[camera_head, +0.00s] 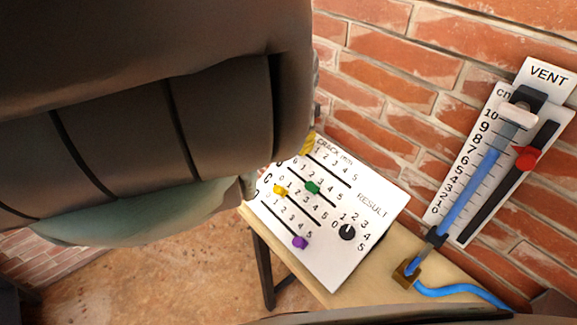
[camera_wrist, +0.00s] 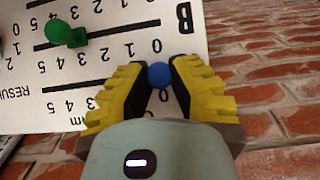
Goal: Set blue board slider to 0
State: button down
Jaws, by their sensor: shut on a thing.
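The blue slider knob (camera_wrist: 158,76) shows between my fingertips in the wrist view. My gripper (camera_wrist: 159,70), with yellow and black fingers, is shut on it. The knob sits beside the 0 of its scale; the 1 and 2 are hidden by a finger. The white board (camera_head: 350,225) carries this scale, labelled CRACK mm, as its top row in the head view. There my arm covers the blue knob and the row's 0 end, and only a bit of a yellow finger (camera_head: 307,144) shows.
The board also has green (camera_head: 312,187), yellow (camera_head: 281,189) and purple (camera_head: 300,242) sliders and a black RESULT dial (camera_head: 347,232). It rests on a wooden table (camera_head: 300,277). A VENT gauge (camera_head: 495,150) with a red slider (camera_head: 527,158) and blue tube stands right, against the brick wall.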

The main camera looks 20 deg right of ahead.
aim_at(296, 144)
jog(key=shift+w+a+f, duration=0.1)
jog(key=shift+w+a, duration=0.15)
jog(key=c, duration=0.8)
grip_release()
notch_tip(296, 144, up, 12)
jog(key=shift+r, duration=0.1)
